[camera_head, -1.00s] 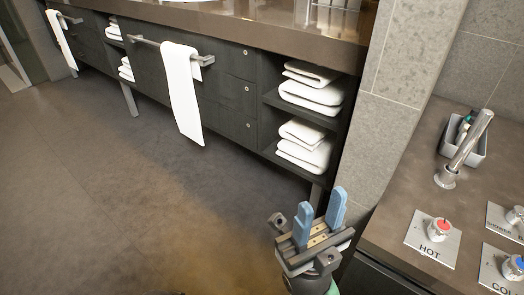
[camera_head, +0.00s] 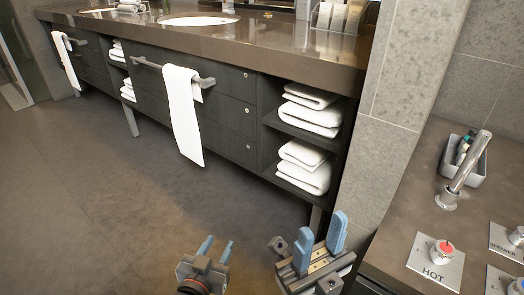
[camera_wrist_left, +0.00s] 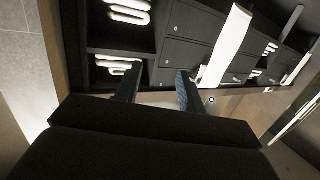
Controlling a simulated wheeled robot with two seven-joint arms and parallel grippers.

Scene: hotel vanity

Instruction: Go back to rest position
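My left gripper (camera_head: 216,249) is low in the head view, left of my right gripper. Its two blue fingers are apart with nothing between them. My right gripper (camera_head: 322,237) is beside it to the right, its blue fingers also apart and empty. Both are over the floor in front of the vanity. In the left wrist view the left gripper's fingers (camera_wrist_left: 156,90) stand apart, with the vanity's drawers and shelves beyond them.
A dark vanity (camera_head: 222,115) with shelves of folded white towels (camera_head: 305,165) and a hanging white towel (camera_head: 184,115) stands ahead. At right, a counter (camera_head: 405,225) carries a faucet (camera_head: 465,170), a grey tray (camera_head: 470,175) and a HOT knob (camera_head: 441,251). The floor at left is clear.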

